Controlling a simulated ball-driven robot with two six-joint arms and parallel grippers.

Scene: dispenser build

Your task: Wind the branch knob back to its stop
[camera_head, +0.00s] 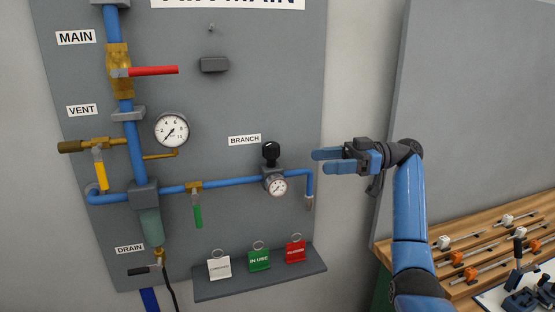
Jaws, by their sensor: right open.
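The black branch knob (271,151) stands on top of the branch regulator, under the BRANCH label (245,140) on the grey panel. A small round branch gauge (277,187) sits on the regulator just below the knob. My right gripper (318,162) is open and empty, to the right of the knob and apart from it in the picture, its fingers pointing left. My left gripper is out of view.
Blue pipe (230,181) runs across the panel and bends down right of the gauge. Main valve's red lever (153,71) points right. A green lever (197,213) hangs down. A shelf (262,281) holds white, green and red tags. A wooden bench (480,238) stands at right.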

